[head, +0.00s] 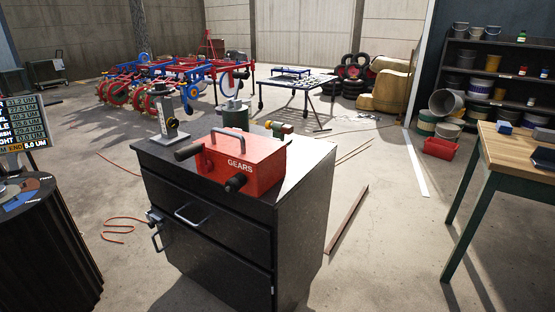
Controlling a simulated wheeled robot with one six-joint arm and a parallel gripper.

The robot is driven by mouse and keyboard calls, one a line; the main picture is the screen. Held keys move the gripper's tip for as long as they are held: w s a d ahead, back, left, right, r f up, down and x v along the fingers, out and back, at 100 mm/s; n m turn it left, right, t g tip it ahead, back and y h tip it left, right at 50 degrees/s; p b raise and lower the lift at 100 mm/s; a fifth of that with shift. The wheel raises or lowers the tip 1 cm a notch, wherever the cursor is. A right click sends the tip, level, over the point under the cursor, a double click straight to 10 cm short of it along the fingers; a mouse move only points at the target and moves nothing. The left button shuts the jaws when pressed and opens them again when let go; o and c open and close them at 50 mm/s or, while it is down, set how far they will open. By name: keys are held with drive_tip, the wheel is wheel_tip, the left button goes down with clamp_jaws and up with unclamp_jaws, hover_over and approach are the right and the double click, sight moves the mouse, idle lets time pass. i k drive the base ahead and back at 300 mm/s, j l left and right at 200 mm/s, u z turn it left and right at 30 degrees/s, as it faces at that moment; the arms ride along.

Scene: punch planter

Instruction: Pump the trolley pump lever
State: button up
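A black drawer cabinet (215,236), possibly the trolley, stands in the middle of the head view. On its top sits a red box marked GEARS (240,168) with a dark top handle. A black grip (188,152) sticks out at the box's left, and a black knob (236,183) is on its front. I cannot tell for sure which part is the pump lever. My gripper is not in view.
A dark drum-like stand (45,235) with a screen is at left. A wooden-topped bench (520,150) is at right, near a red bin (441,147). Red and blue farm machinery (165,80) stands behind. A long bar (347,218) lies on the otherwise open floor right of the cabinet.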

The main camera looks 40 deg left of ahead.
sight(240, 75)
drive_tip(key=i, duration=1.65)
drive_tip(key=i+l+u, duration=0.1)
drive_tip(key=i+u, duration=0.2)
drive_tip(key=i, duration=0.25)
drive_tip(key=i+l+u, duration=0.35)
drive_tip(key=i, duration=0.2)
drive_tip(key=j+u, duration=0.1)
drive_tip(key=u, duration=3.05)
